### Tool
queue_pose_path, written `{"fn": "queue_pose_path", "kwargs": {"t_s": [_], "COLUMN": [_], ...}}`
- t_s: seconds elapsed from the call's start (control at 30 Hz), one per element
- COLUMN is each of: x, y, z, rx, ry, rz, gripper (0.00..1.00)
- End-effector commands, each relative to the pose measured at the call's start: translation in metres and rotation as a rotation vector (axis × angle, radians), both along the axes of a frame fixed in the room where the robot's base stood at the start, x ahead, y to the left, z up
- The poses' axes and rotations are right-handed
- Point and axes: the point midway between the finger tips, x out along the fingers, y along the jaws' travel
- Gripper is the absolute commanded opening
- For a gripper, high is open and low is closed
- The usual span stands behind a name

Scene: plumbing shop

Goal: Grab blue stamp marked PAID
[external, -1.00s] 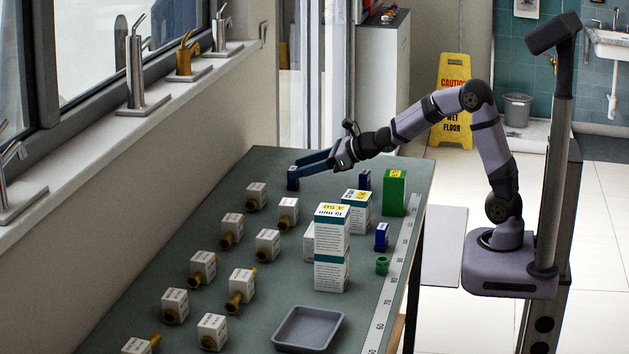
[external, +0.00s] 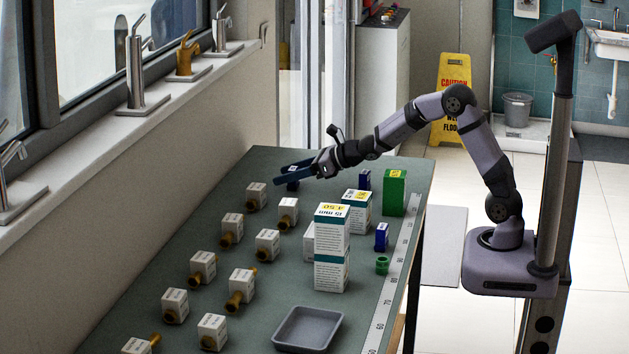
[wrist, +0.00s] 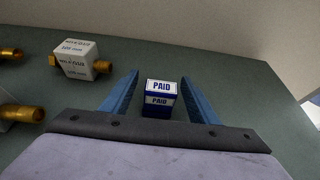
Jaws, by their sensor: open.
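The blue stamp marked PAID (wrist: 160,98) stands upright on the green table, with a white label on its top and front. In the wrist view it sits between the two blue fingers of my gripper (wrist: 158,97), with a gap on each side. In the external view the stamp (external: 292,184) is at the far left of the table, partly hidden behind the fingers. My gripper (external: 279,176) is open, low over the table, and holds nothing.
A white box valve (wrist: 77,60) with a brass end stands left of the fingers. Two other blue stamps (external: 364,179) (external: 381,236), a green box (external: 394,192), tall white cartons (external: 331,248) and a grey tray (external: 307,329) stand nearer the right and front. The wall borders the table's left side.

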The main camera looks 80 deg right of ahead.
Motion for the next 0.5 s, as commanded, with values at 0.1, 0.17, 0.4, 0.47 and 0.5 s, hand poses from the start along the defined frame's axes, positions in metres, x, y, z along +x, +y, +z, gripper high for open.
{"fn": "queue_pose_path", "kwargs": {"t_s": [0.1, 0.17, 0.4, 0.47, 0.5], "x": [0.013, 0.018, 0.026, 0.026, 0.026], "y": [0.0, -0.001, -0.001, -0.001, -0.001], "z": [-0.005, -0.008, -0.012, -0.012, -0.012], "rx": [0.0, 0.0, 0.0, 0.0, 0.0], "ry": [0.001, 0.001, 0.0, 0.0, 0.0], "rz": [0.001, 0.0, 0.0, 0.0, 0.0], "gripper": [0.55, 0.55, 0.55, 0.55, 0.55]}}
